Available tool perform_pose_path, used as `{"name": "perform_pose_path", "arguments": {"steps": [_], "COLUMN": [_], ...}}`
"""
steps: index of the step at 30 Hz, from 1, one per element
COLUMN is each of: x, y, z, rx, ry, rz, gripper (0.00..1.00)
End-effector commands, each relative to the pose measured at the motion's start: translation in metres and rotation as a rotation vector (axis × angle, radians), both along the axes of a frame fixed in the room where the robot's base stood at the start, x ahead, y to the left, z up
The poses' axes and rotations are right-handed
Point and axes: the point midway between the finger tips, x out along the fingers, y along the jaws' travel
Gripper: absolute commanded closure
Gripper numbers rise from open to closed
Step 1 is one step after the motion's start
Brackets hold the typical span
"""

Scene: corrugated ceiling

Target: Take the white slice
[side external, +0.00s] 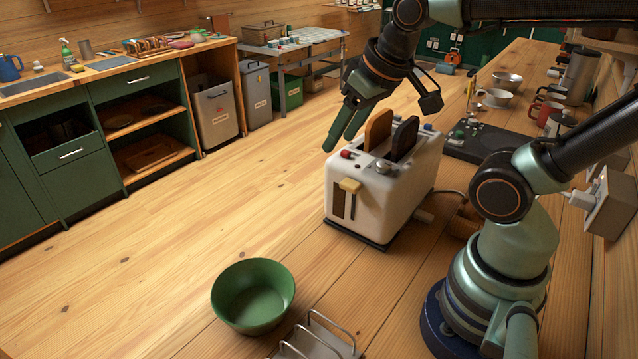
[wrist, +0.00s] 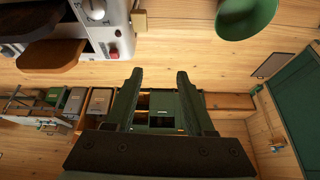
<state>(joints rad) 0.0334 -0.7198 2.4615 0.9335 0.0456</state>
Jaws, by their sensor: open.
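A white toaster (side external: 398,192) stands on the wooden counter, with a cream lever on its front. A golden-brown slice (side external: 379,130) and a nearly black slice (side external: 403,139) stick up from its slots. Both also show at the upper left of the wrist view, the brown one (wrist: 66,54) nearer my gripper and the dark one (wrist: 30,21) beyond it. I see no clearly white slice. My gripper (side external: 340,140) is open and empty, left of the brown slice and above the toaster's left edge. In the wrist view its two fingers (wrist: 158,78) are apart with nothing between them.
A green bowl (side external: 253,296) sits in front of the toaster, near a wire rack (side external: 315,340) cut off at the bottom edge. A black panel (side external: 478,143) lies behind the toaster. Red mugs (side external: 545,112) and bowls (side external: 497,97) stand farther back. Bare counter lies around the bowl.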

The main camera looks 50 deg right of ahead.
Motion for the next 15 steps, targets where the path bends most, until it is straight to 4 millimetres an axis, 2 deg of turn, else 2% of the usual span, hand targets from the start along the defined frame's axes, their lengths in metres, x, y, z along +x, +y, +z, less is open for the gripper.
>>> {"name": "perform_pose_path", "arguments": {"steps": [5, 7, 12, 15], "x": [0.006, 0.004, -0.011, -0.02], "y": [-0.059, -0.089, -0.154, -0.179], "z": [0.024, 0.035, 0.056, 0.063], "rx": [0.11, 0.166, 0.282, 0.326], "ry": [0.122, 0.179, 0.291, 0.334], "rz": [-0.417, -0.635, -1.111, -1.307], "gripper": [0.46, 0.46, 0.46, 0.46]}}
